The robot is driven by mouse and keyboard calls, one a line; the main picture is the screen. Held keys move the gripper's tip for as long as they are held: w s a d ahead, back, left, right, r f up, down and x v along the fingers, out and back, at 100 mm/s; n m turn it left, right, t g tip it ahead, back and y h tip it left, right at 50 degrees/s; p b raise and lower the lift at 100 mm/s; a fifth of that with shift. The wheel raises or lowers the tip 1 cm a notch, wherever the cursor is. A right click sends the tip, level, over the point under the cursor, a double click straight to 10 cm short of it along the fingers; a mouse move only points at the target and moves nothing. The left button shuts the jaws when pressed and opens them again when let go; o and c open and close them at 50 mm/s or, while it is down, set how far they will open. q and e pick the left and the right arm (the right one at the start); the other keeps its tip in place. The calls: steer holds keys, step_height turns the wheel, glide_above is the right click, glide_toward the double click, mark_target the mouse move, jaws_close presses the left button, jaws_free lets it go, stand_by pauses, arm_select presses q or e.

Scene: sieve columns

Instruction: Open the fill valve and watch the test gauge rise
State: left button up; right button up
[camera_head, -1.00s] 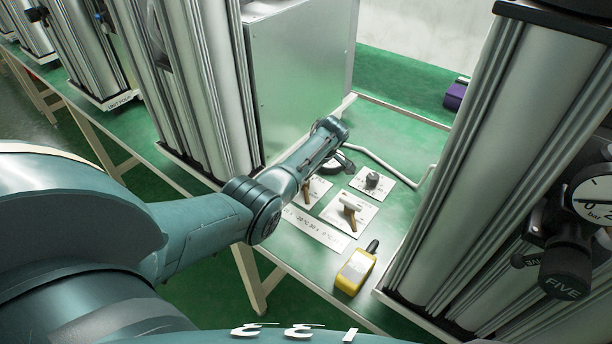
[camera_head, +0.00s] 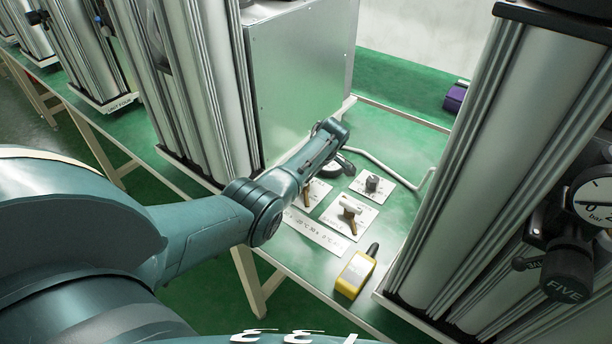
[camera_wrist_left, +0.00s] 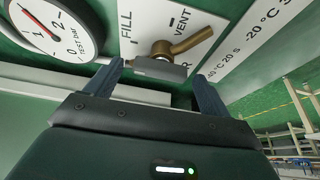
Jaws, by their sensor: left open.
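In the left wrist view, the fill valve (camera_wrist_left: 176,48) has a brass lever and a grey bar (camera_wrist_left: 160,69) on a white plate marked FILL and VENT. The lever points up and right, towards the VENT side. The white test gauge (camera_wrist_left: 46,30) is at upper left; its red needle points up and left. My left gripper (camera_wrist_left: 160,82) is open, its fingers towards either end of the grey bar; contact cannot be told. In the head view, a brass lever (camera_head: 308,197) shows beside my left arm, which hides the left gripper. The dark gauge rim (camera_head: 344,166) is partly covered. My right gripper is not in view.
Another valve plate (camera_head: 350,214) with a grey bar and a small plate with a dark knob (camera_head: 372,184) lie right of my arm. A yellow handheld device (camera_head: 355,276) is near the bench's front edge. Tall metal columns (camera_head: 480,130) stand on both sides.

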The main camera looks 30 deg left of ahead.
arm_select(q)
steer(key=p+v, duration=0.1)
steer(key=v, duration=1.2)
steer(key=shift+d, duration=0.1)
